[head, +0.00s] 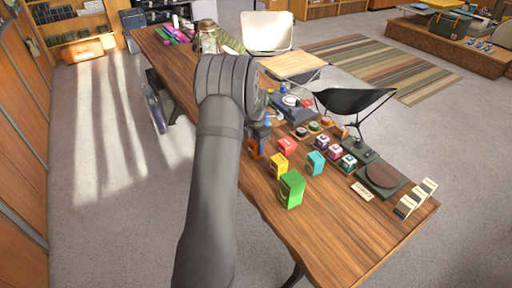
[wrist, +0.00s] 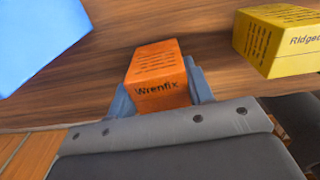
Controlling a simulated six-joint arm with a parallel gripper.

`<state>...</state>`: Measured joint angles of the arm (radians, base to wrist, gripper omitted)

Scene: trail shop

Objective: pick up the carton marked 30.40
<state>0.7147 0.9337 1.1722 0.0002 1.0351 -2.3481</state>
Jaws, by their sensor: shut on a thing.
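My gripper (wrist: 160,92) is shut on an orange carton (wrist: 158,68) in the wrist view, with a blue-grey finger on each side. The carton's face reads "Wrenfix"; I cannot see the marking 30.40 on it. In the head view the orange carton (head: 256,148) shows in part at the end of my arm, at the table's left edge. I cannot tell whether it touches the wood. A yellow carton reading "Ridge..." (wrist: 278,42) stands to its right in the wrist view, and it also shows in the head view (head: 279,166).
Near the gripper stand a green carton (head: 291,189), a red carton (head: 287,146) and a teal carton (head: 316,163). A blue object (wrist: 40,38) is close at upper left. A dark round board (head: 383,175) and pale cards (head: 417,199) are farther right. The table's front (head: 330,230) is clear.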

